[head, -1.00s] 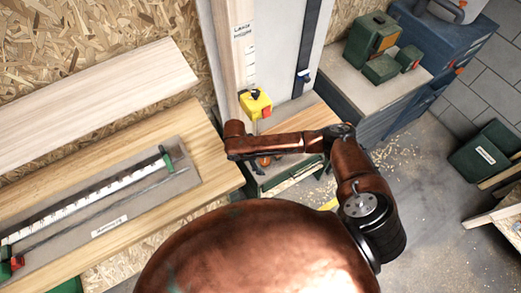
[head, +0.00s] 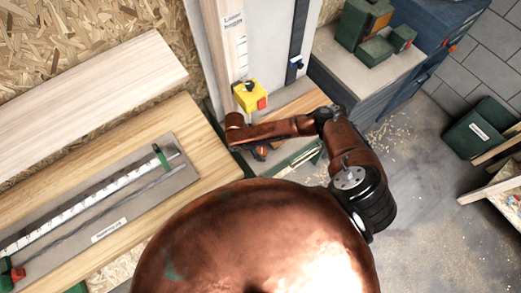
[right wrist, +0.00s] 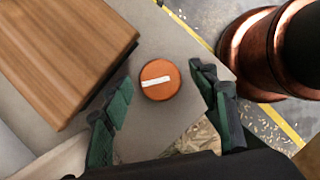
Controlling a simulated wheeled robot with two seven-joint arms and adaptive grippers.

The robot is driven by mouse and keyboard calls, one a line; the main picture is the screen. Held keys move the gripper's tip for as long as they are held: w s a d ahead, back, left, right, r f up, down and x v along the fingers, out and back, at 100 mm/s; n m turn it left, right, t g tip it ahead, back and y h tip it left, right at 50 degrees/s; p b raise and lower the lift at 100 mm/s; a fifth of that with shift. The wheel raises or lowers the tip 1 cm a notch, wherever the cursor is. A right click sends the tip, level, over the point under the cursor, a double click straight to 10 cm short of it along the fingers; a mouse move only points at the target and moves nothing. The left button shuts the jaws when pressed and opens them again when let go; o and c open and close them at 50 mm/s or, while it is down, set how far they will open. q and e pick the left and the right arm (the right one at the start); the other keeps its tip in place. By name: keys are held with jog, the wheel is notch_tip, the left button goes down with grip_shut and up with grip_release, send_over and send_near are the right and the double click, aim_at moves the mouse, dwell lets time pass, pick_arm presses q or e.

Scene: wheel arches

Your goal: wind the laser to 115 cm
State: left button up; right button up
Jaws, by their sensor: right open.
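The yellow laser box (head: 250,96) with a red part sits low on the upright wooden post (head: 227,62), which bears a scale strip and a label reading roughly "Laser height". I cannot read the scale numbers. In the right wrist view, a round orange knob (right wrist: 160,80) with a white bar mark sits on a grey surface. My right gripper (right wrist: 163,82) is open, its green-padded fingers on either side of the knob with gaps showing. In the head view my right arm reaches just below the laser box, and its gripper is mostly hidden. My left gripper is out of view.
A wooden bench (head: 200,140) on the left holds a grey plate (head: 125,200) with a ruler. A wooden block (right wrist: 60,50) lies close to the left finger. Green cases (head: 365,25) stand on a cabinet at the back right.

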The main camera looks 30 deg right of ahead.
jog(key=c, duration=1.1)
jog(key=shift+r+p, duration=0.1)
jog(key=shift+p, duration=0.45)
jog(key=shift+c, duration=0.3)
jog(key=shift+n+p, duration=0.3)
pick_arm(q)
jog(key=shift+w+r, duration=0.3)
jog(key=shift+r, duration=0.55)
pick_arm(e)
jog(key=o, duration=1.2)
jog(key=shift+c, duration=0.2)
